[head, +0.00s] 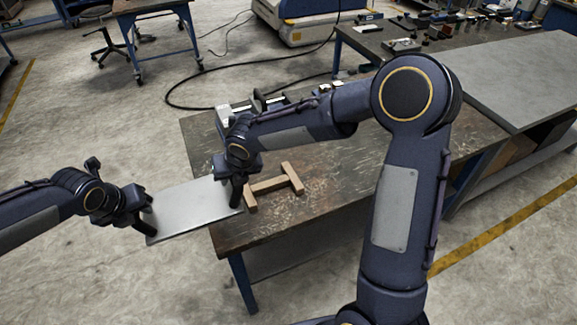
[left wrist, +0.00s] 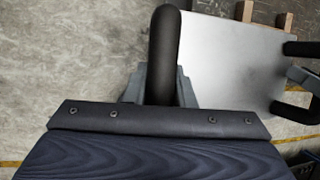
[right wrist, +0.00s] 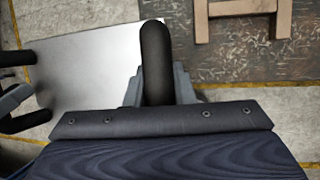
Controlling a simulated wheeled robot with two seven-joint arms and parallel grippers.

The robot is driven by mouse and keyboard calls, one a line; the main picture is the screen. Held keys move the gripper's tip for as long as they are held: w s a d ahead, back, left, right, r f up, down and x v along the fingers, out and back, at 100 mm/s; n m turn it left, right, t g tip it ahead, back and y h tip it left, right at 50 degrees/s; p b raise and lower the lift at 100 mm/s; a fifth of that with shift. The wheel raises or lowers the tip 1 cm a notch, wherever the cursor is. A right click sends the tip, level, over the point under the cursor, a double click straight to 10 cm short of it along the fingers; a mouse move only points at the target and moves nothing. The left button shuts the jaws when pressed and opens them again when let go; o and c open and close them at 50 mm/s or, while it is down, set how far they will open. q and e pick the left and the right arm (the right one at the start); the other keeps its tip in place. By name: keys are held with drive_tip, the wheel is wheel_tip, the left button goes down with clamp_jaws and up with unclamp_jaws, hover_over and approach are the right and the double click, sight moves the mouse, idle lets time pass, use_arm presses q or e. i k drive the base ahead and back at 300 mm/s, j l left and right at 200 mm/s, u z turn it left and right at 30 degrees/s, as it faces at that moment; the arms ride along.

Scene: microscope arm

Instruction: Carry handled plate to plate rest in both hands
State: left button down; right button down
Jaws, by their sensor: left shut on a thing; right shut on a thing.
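The handled plate (head: 192,208) is a flat silver-grey sheet held between my two grippers, partly past the table's left edge. My left gripper (head: 143,217) is shut on its left end, and my right gripper (head: 237,192) is shut on its right end. The plate also shows in the left wrist view (left wrist: 225,60) and the right wrist view (right wrist: 95,65). The handles are mostly hidden by the grippers. The plate rest (head: 273,184), a light wooden H-shaped frame, lies on the table just right of the plate. It shows at the top of the right wrist view (right wrist: 240,8).
The worn brown table (head: 330,180) carries the rest, with clear room to its right. Small equipment (head: 262,103) stands at the table's back edge, behind my right arm. A grey-topped bench (head: 500,75) stands at the right. Open concrete floor lies left of the table.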

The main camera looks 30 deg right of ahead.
sight(269, 182)
drive_tip(key=i+l, duration=0.1)
drive_tip(key=l, duration=0.35)
drive_tip(key=i+l, duration=0.15)
drive_tip(key=l, duration=0.25)
drive_tip(key=i+l, duration=0.1)
drive_tip(key=l, duration=0.35)
